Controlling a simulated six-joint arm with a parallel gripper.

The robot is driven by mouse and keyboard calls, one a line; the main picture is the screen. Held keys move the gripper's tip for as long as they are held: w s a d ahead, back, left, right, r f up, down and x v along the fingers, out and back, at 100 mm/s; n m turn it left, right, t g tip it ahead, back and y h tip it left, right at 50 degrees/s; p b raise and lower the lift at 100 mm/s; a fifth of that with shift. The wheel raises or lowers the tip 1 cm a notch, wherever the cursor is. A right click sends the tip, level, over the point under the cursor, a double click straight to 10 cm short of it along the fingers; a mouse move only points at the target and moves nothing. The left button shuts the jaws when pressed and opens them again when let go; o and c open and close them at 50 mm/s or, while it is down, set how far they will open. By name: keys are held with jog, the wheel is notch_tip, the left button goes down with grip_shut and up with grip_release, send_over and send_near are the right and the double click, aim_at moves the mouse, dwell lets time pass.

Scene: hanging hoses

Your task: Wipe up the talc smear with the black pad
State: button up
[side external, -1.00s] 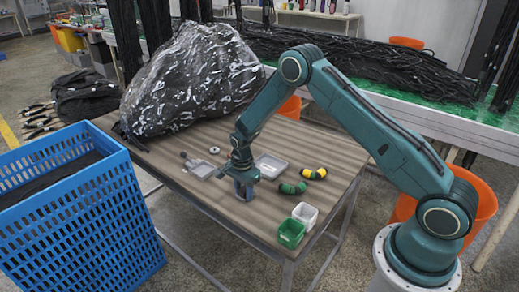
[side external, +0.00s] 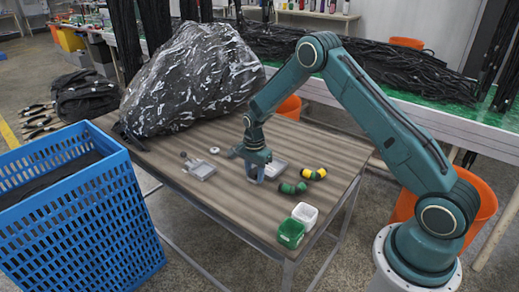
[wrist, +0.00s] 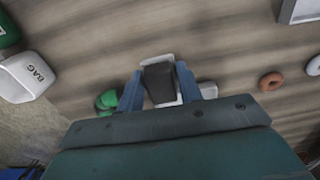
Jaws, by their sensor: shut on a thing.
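My gripper (wrist: 158,88) is shut on a black pad (wrist: 159,84), held between its two blue fingers in the wrist view. A pale shape shows around and behind the pad; I cannot tell whether it belongs to the pad or lies below it. I cannot make out the talc smear for certain.
Two striped curved pieces (side external: 313,174) lie right of my gripper. A white box (side external: 305,214) and a green box (side external: 290,234) stand at the front edge. A second tray (side external: 201,170) and a pale ring (side external: 214,150) lie left. A big wrapped bundle (side external: 190,80) fills the back left.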

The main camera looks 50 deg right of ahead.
jog(key=shift+r, duration=2.1)
